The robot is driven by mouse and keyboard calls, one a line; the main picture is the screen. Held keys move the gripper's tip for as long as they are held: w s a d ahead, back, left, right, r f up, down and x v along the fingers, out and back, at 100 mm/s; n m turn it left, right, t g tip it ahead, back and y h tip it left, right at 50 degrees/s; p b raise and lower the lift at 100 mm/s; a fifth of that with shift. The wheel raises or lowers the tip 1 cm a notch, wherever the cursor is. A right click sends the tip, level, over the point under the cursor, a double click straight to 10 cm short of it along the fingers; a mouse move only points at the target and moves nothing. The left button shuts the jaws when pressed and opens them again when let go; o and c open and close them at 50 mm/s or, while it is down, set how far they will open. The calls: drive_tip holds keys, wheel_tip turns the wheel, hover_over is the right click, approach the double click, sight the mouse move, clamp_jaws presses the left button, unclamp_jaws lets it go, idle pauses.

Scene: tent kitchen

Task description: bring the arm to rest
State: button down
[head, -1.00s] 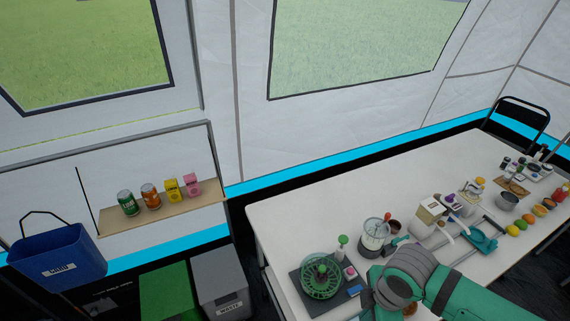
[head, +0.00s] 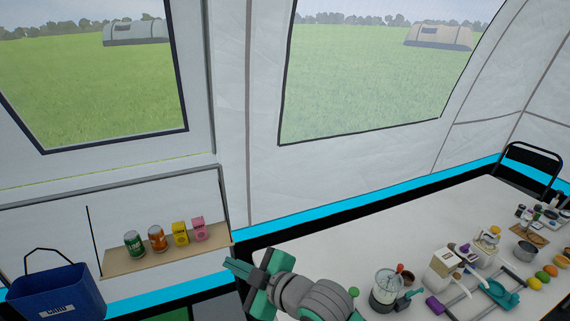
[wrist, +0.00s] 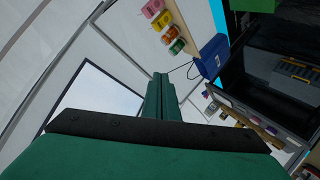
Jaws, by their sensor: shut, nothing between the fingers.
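My gripper (head: 252,282) is raised in front of the white table's left end in the head view. Its fingers point left, towards the shelf and the tent wall. In the wrist view the green fingers (wrist: 160,97) lie together, with nothing between them. The gripper touches nothing that I can see. My forearm behind it hides part of the table's left end.
The white table (head: 340,228) holds a blender (head: 387,288), a grey pot (head: 525,251), fruit and other small items. A wall shelf (head: 135,264) carries two cans and two cartons. A blue bin (head: 58,293) labelled CARD hangs at lower left. Air above the table is clear.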

drive_tip(key=a+r+m+t+y, duration=0.35)
drive_tip(key=r+m+t, duration=0.35)
drive_tip(key=r, duration=0.4)
drive_tip(key=s+d+f+m+t+h, duration=0.1)
drive_tip(key=s+d+f+m+h, duration=0.3)
drive_tip(key=f, duration=0.3)
drive_tip(key=s+d+f+m+t+h, duration=0.1)
drive_tip(key=s+f+m+h, duration=0.3)
drive_tip(key=f+m+h, duration=0.3)
drive_tip(key=s+d+f+m+t+h, duration=0.1)
drive_tip(key=s+d+f+m+h, duration=0.25)
drive_tip(key=f, duration=0.45)
drive_tip(key=s+d+f+n+g, duration=0.1)
drive_tip(key=s+d+f, duration=0.1)
drive_tip(key=s, duration=0.6)
drive_tip(key=s+d+f+n+g, duration=0.1)
drive_tip(key=s+d+f+n, duration=0.1)
drive_tip(key=s+f, duration=0.3)
drive_tip(key=s+d+f+n+g, duration=0.1)
drive_tip(key=s+f, duration=0.3)
drive_tip(key=s, duration=0.7)
drive_tip(key=shift+s+d+g, duration=0.2)
drive_tip(key=shift+d+g, duration=0.2)
drive_tip(key=shift+d, duration=0.35)
